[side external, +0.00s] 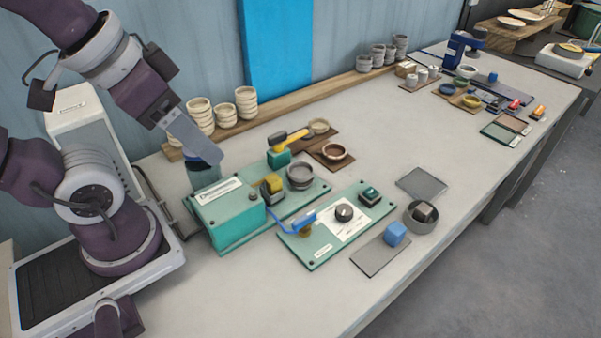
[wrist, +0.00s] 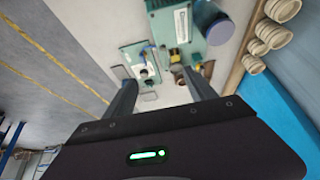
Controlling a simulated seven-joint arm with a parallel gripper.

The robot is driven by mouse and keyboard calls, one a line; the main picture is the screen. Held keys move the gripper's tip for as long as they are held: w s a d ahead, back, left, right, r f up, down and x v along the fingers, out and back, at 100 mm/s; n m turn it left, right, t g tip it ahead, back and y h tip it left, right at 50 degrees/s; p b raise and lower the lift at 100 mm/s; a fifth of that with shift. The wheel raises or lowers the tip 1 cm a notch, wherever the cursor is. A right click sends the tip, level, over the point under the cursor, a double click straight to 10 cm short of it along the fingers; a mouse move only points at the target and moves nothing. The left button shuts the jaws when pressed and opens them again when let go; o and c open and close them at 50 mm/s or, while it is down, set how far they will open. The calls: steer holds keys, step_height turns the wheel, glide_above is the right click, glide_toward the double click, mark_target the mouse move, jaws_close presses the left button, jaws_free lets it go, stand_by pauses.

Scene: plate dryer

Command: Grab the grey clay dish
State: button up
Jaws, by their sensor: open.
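A grey clay dish (side external: 300,176) sits on the green base plate of the machine, right of its yellow-and-black block in the side view. A darker grey dish (side external: 421,218) stands farther right, with a dark block inside it. My gripper (side external: 214,158) is above and left of the first dish, over the blue-topped cylinder, well apart from both dishes. In the wrist view my gripper (wrist: 162,88) has its two fingers spread with nothing held between them. Small dishes show beyond the fingertips there, too small to tell apart.
The teal box (side external: 227,212) and dark cylinder (side external: 203,178) stand close below my gripper. A panel with a knob (side external: 337,222) lies in front. Cream bowls (side external: 246,103) and grey bowl stacks (side external: 378,55) line the wall shelf.

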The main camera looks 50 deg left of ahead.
steer(key=w+a+f+m+g+y, duration=0.2)
steer(key=w+f+m+g+y, duration=0.15)
steer(key=w+m, duration=0.25)
steer(key=m+t+y, duration=0.2)
steer(key=m+y, duration=0.8)
steer(key=m, duration=0.5)
glide_toward(297, 167)
steer(key=shift+d+r+g+h, duration=0.25)
steer(key=shift+d+r, duration=0.1)
steer(key=shift+d, duration=0.15)
steer(key=shift+w+a+f, duration=0.2)
steer(key=shift+a+f, duration=0.05)
steer(key=shift+a, duration=0.05)
steer(key=x, duration=0.6)
steer(key=shift+s+a, duration=0.15)
steer(key=shift+a, duration=0.1)
steer(key=shift+r, duration=0.1)
steer(key=c, duration=1.2)
